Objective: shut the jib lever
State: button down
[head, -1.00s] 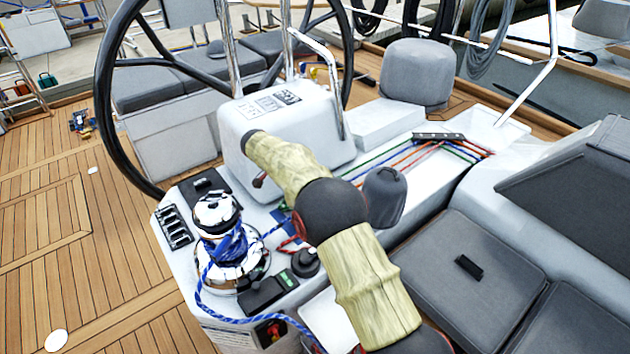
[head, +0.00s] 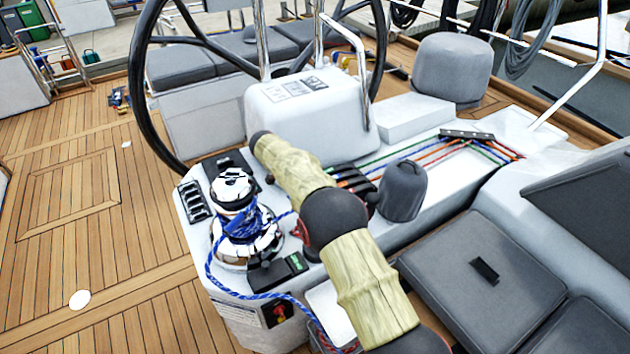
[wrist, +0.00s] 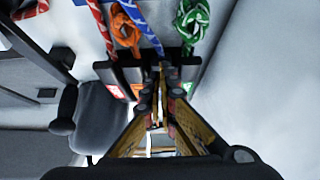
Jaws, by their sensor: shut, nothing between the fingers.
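A row of black clutch levers shows in the head view (head: 357,186), partly hidden by my arm. In the wrist view several dark levers with small coloured labels stand side by side, including a red-labelled lever (wrist: 115,88) and a green-labelled lever (wrist: 188,85). I cannot read which one is the jib lever. My gripper (wrist: 160,92) is shut and empty, with its fingertips at the middle of the row. The fingers hide part of the middle levers, and I cannot tell whether they touch. The gripper is hidden in the head view.
A chrome winch (head: 238,215) wrapped with blue rope stands left of my arm. A black box with a green label (head: 279,269) sits beside it. A grey-covered winch (head: 403,190) stands close on the right. The steering wheel (head: 136,90) and white pedestal (head: 300,115) are behind.

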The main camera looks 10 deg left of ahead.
jog(key=v, duration=1.2)
jog(key=s+d+r+n+y, duration=0.1)
jog(key=s+d+r+n, duration=0.1)
jog(key=d+r, duration=1)
jog(key=s+d+r+n+y, duration=0.1)
jog(key=s+d+r, duration=0.2)
jog(key=d, duration=0.2)
jog(key=s+d+r+n+g+p, duration=0.1)
jog(key=s+d+r, duration=0.2)
jog(key=d, duration=0.3)
jog(key=s+d+r+y, duration=0.1)
jog(key=s+d+r, duration=0.15)
jog(key=d, duration=0.25)
jog(key=s+d+r+n+y, duration=0.1)
jog(key=s+d+r+n, duration=0.15)
jog(key=s+d, duration=1.05)
jog(key=s+d+f+n, duration=0.1)
jog(key=s+f, duration=0.2)
jog(key=s, duration=0.6)
jog(key=s+d+f+n+t+y+p, duration=0.1)
jog(key=s+d+f, duration=0.1)
jog(key=s, duration=0.6)
jog(key=shift+s+f, duration=0.35)
jog(key=shift+f, duration=0.2)
jog(key=shift+d+n, duration=0.15)
jog(key=shift+n, duration=0.1)
